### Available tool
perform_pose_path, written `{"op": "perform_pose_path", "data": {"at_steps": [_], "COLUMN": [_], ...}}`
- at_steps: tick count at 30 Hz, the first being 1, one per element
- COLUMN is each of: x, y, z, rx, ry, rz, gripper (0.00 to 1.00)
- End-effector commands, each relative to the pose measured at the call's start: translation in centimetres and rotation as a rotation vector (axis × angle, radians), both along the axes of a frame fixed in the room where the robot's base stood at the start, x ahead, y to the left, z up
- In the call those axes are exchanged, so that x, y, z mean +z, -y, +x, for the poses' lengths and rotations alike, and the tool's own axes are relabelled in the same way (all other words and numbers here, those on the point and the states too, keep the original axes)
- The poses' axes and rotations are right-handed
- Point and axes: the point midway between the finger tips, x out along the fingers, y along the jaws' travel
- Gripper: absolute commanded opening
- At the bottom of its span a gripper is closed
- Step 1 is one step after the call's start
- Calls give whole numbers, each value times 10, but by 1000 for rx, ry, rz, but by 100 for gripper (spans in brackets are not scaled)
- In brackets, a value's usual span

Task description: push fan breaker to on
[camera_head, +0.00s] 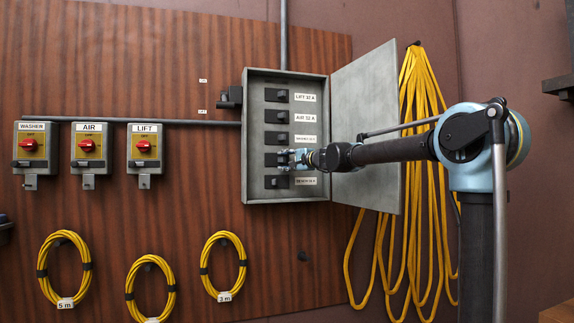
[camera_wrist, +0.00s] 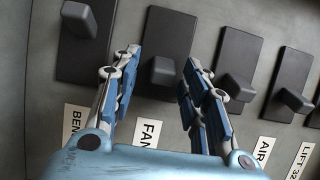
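The fan breaker (camera_wrist: 163,71) is a black toggle on a dark plate, with its "FAN" label (camera_wrist: 147,133) partly covered in the wrist view. In the head view the fan breaker (camera_head: 270,159) is the second from the bottom in the grey panel box, and its label is hidden behind my gripper. My gripper (camera_wrist: 160,60) is open and empty. Its two blue-and-grey fingers stand on either side of the toggle, with gaps visible. In the head view my gripper (camera_head: 284,159) is at this breaker. I cannot tell whether the fingers touch it.
The bench breaker (camera_head: 276,182) is just below; the washer breaker (camera_head: 277,138), air breaker (camera_head: 277,116) and lift breaker (camera_head: 276,95) are above. The panel door (camera_head: 368,120) hangs open on the right, close to my arm. Yellow cable (camera_head: 422,90) hangs behind it.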

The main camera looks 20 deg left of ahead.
Motion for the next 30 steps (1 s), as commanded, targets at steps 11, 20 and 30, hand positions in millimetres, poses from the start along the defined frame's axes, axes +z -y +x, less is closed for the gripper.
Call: {"op": "perform_pose_path", "data": {"at_steps": [11, 20, 30], "x": [1, 0, 0], "y": [6, 40, 82], "z": [-4, -28, -57], "rx": [-1, -2, -1], "ry": [-1, -1, -1], "rz": [1, 1, 0], "gripper": [42, 42, 42]}}
